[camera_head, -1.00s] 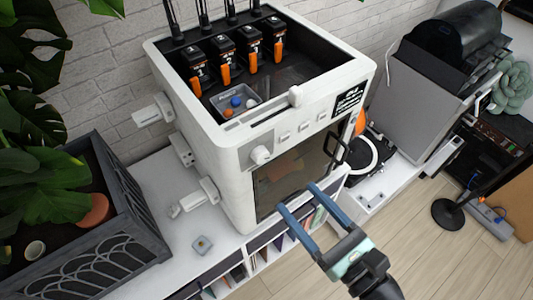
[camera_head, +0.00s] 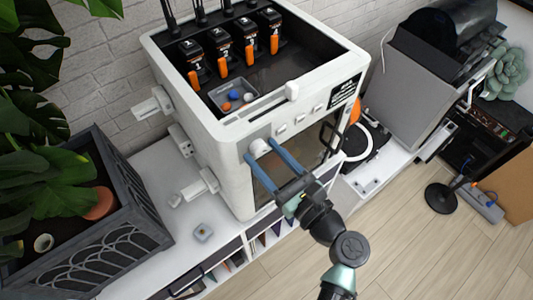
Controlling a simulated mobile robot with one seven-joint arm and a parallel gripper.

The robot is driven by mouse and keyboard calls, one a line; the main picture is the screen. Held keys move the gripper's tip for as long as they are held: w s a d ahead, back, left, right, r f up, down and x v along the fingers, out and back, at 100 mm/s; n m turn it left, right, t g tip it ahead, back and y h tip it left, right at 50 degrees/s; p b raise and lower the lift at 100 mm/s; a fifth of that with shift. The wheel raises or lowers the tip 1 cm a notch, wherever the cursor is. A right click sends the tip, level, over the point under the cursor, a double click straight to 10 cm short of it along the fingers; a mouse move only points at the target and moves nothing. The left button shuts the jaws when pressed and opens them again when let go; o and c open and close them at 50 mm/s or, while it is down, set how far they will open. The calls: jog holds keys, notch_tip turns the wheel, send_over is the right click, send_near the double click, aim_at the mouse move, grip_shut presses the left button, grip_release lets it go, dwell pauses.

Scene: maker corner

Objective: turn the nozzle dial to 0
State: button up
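The nozzle dial appears to be the round white knob (camera_head: 260,148) on the upper left of the white machine's (camera_head: 232,150) front panel. Its markings are too small to read. My gripper (camera_head: 262,158) is open, with its two blue fingers on either side of the knob, one to the left and one to the right. I cannot tell whether the fingers touch it. Part of the knob's lower side is hard to make out between the fingers.
Several numbered black and orange units (camera_head: 222,50) stand inside the machine's open top, near a grey tray (camera_head: 234,96) of small coloured pieces. A dark planter (camera_head: 95,225) stands at left.

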grip_shut()
